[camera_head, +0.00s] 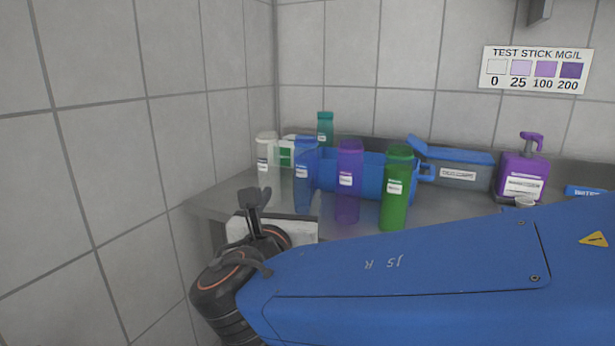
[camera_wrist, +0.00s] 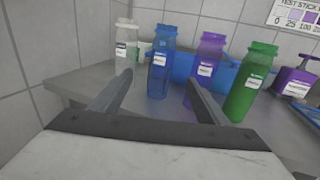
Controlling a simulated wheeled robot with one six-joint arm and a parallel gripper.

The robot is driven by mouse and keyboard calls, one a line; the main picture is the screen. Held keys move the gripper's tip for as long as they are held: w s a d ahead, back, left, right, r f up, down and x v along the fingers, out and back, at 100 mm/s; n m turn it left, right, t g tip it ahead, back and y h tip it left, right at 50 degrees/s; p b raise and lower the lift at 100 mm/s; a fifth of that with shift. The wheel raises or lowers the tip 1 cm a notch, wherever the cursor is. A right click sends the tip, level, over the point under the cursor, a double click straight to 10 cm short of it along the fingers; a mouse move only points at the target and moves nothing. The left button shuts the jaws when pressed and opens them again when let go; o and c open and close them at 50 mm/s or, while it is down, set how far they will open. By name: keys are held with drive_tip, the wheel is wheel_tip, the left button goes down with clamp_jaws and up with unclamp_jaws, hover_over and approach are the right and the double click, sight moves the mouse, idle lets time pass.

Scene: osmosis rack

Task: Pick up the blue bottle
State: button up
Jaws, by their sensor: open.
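The blue bottle (camera_head: 305,178) stands upright on the grey counter, between a clear bottle and a purple bottle. In the wrist view the blue bottle (camera_wrist: 161,62) is ahead of my gripper, with a white label on its front. My gripper (camera_wrist: 157,84) is open and empty, its two fingers reaching toward the bottles, with the blue bottle lined up between them and apart from them. In the head view my gripper (camera_head: 254,203) is at the counter's front left, partly hidden by my arm.
A clear bottle (camera_head: 267,160) stands left of the blue one. A purple bottle (camera_head: 347,180) and a green bottle (camera_head: 396,190) stand to its right. A tiled wall (camera_head: 220,130) is close on the left.

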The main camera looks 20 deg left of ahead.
sight(302, 175)
drive_tip(key=x, duration=1)
drive_tip(key=shift+w, duration=0.25)
drive_tip(key=shift+x, duration=3)
drive_tip(key=shift+d+r, duration=0.1)
drive_tip(key=shift+d, duration=0.1)
drive_tip(key=shift+c, duration=0.6)
drive_tip(key=c, duration=1)
